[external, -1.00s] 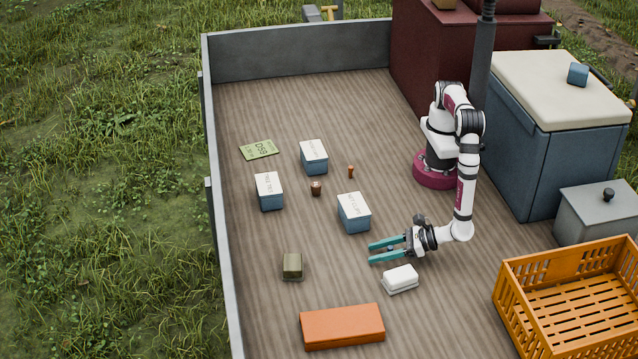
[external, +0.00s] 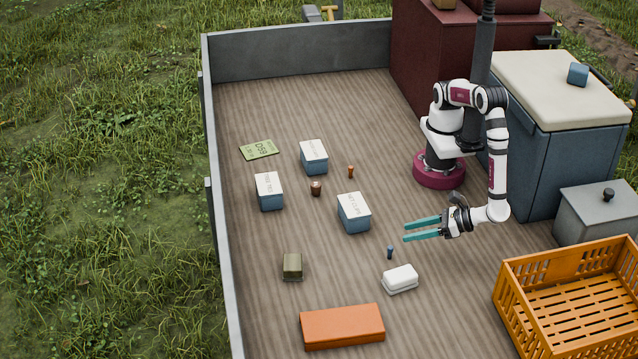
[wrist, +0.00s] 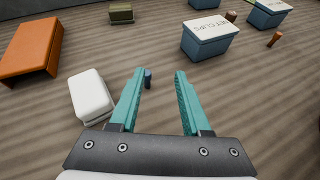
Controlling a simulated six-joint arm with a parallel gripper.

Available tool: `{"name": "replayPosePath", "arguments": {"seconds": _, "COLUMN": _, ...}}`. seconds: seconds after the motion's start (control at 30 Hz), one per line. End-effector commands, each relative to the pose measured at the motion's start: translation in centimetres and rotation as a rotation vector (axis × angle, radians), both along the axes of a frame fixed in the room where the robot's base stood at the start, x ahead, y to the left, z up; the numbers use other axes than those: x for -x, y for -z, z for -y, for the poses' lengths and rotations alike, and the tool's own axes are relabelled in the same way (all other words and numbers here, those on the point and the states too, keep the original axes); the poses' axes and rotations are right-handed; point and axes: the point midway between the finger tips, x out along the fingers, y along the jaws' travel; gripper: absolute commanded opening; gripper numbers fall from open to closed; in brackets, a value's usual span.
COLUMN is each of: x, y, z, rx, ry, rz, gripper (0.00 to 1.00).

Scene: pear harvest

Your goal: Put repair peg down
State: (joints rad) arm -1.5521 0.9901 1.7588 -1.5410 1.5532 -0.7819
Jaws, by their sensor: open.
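A small blue peg (external: 390,252) stands upright on the wooden deck, just behind a white lidded box. My gripper (external: 422,228) is open and empty, with teal fingers. It is up and to the right of the peg in the external view and apart from it. In the wrist view, the peg (wrist: 148,78) shows beyond the left fingertip, partly hidden by that finger. The space between my fingers (wrist: 160,80) holds nothing.
The white box (external: 400,279) sits close to the peg. A labelled blue box (external: 354,214), an orange case (external: 342,327) and an olive block (external: 292,267) stand around. Two other pegs, brown (external: 316,188) and orange (external: 351,171), stand farther back. An orange crate (external: 520,302) is at right.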

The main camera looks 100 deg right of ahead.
Motion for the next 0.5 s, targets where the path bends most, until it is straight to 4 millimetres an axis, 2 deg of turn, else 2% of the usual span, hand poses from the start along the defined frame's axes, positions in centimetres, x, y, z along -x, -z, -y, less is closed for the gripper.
{"name": "replayPosePath", "arguments": {"seconds": 0.03, "x": -2.1, "y": -2.0, "z": 2.5, "rx": -0.077, "ry": 0.155, "rz": -0.012, "gripper": 0.47}}
{"name": "replayPosePath", "arguments": {"seconds": 0.07, "x": -3.4, "y": -3.5, "z": 4.8, "rx": -0.141, "ry": 0.283, "rz": -0.021, "gripper": 0.47}}
{"name": "replayPosePath", "arguments": {"seconds": 0.1, "x": -4.8, "y": -5.5, "z": 8.5, "rx": -0.242, "ry": 0.49, "rz": -0.027, "gripper": 0.47}}
{"name": "replayPosePath", "arguments": {"seconds": 0.17, "x": -5.6, "y": -8.5, "z": 14.7, "rx": -0.414, "ry": 0.83, "rz": -0.017, "gripper": 0.47}}
{"name": "replayPosePath", "arguments": {"seconds": 0.2, "x": -5.2, "y": -10.1, "z": 18.6, "rx": -0.532, "ry": 1.064, "rz": 0.001, "gripper": 0.47}}
{"name": "replayPosePath", "arguments": {"seconds": 0.27, "x": -3.4, "y": -12.2, "z": 23.7, "rx": -0.72, "ry": 1.424, "rz": 0.05, "gripper": 0.47}}
{"name": "replayPosePath", "arguments": {"seconds": 0.3, "x": -1.6, "y": -13.3, "z": 26.4, "rx": -0.849, "ry": 1.662, "rz": 0.097, "gripper": 0.47}}
{"name": "replayPosePath", "arguments": {"seconds": 0.4, "x": 3.1, "y": -15.0, "z": 29.7, "rx": -1.158, "ry": 2.196, "rz": 0.238, "gripper": 0.47}}
{"name": "replayPosePath", "arguments": {"seconds": 0.5, "x": 5.8, "y": -15.6, "z": 30.0, "rx": -1.4, "ry": 2.563, "rz": 0.37, "gripper": 0.47}}
